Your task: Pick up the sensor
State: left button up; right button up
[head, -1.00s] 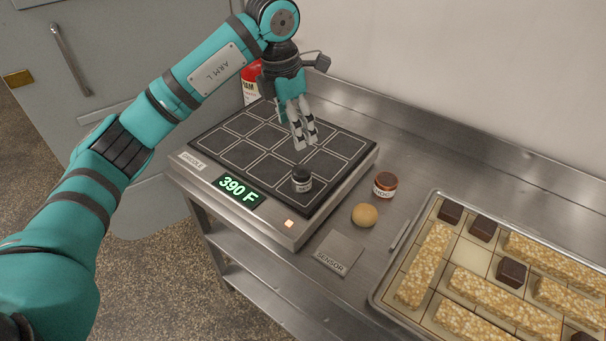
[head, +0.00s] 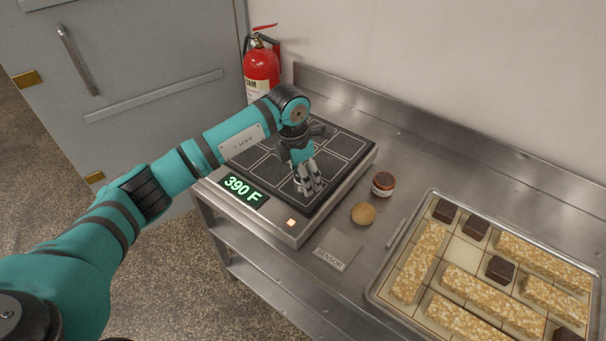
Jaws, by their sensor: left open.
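The griddle (head: 262,171) is a flat dark plate with a pale grid and a lit 390 F display. My left gripper (head: 309,189) is open and low over the front right part of the griddle, fingers pointing down. The small dark cylinder with a pale label, which looks like the sensor, is mostly hidden by the fingers. I cannot tell whether the fingers touch it. A bare grey square marked SENSOR (head: 340,247) lies on the steel counter in front of the griddle. My right gripper is not in view.
A tray (head: 375,291) of nutty bars and dark cubes fills the right. A red extinguisher (head: 262,70) stands behind. The back right counter is clear.

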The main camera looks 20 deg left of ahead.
pick_arm(q)
jog(key=shift+f, duration=0.15)
jog(key=shift+c, duration=0.3)
jog(key=c, duration=1.4)
jog(key=shift+w, duration=0.1)
grip_shut()
jog(key=shift+r, duration=0.2)
